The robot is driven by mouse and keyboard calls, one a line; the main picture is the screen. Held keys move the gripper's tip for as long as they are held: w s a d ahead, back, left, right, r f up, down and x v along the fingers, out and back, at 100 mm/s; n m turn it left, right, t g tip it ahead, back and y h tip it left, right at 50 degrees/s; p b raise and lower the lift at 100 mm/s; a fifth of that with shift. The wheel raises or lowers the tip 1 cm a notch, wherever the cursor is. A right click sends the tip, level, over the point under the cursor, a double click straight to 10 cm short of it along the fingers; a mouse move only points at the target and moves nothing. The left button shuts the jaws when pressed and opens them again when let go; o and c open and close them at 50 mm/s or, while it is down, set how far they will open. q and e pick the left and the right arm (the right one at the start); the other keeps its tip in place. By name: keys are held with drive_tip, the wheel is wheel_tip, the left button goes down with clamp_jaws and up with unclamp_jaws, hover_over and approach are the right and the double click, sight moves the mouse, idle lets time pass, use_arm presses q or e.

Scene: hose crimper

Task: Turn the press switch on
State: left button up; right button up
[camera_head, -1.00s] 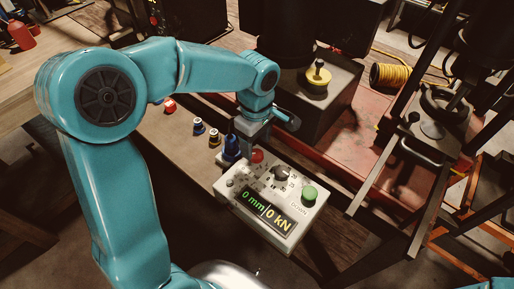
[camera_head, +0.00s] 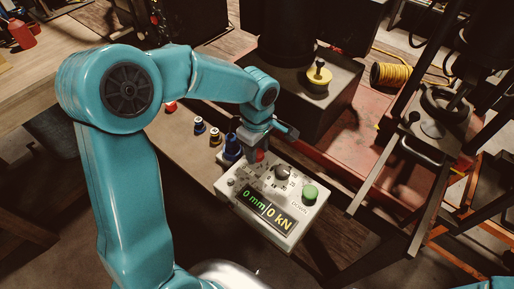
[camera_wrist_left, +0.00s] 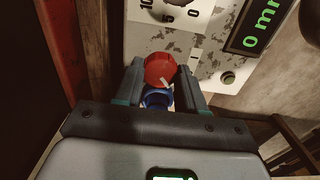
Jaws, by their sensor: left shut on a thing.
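The press control box (camera_head: 271,207) is a light grey unit with a lit display reading "0 mm|0 kN". On its top are a red knob (camera_head: 260,156), a dark dial (camera_head: 282,173) and a green button (camera_head: 310,192). The red knob with a white mark (camera_wrist_left: 159,69) sits between the fingers in the left wrist view. My left gripper (camera_head: 255,152) is at the box's far left corner, shut on the red knob. The fingers partly hide the knob in the head view. My right gripper is out of view.
A blue fitting (camera_head: 232,148) stands close beside the box, and it also shows below the knob in the wrist view (camera_wrist_left: 157,98). Smaller fittings (camera_head: 199,126) line the bench to the left. The dark press with a yellow-topped part (camera_head: 317,82) stands behind.

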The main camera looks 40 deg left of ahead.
use_arm(q)
drive_tip(key=shift+m, duration=0.3)
drive_tip(key=m+b, duration=0.1)
drive_tip(key=m, duration=0.1)
drive_tip(key=shift+f+m, duration=0.1)
drive_tip(key=shift+m, duration=0.3)
drive_tip(key=m+b, duration=0.1)
drive_tip(key=m, duration=0.3)
drive_tip(key=shift+m, duration=0.3)
drive_tip(key=m, duration=0.4)
drive_tip(key=shift+b, duration=0.35)
drive_tip(key=m, duration=0.5)
drive_tip(key=shift+m, duration=0.4)
drive_tip(key=o, duration=1.1)
drive_tip(key=shift+c, duration=0.2)
wheel_tip(320, 180, up, 17)
drive_tip(key=shift+f+p, duration=0.2)
drive_tip(key=shift+p, duration=0.1)
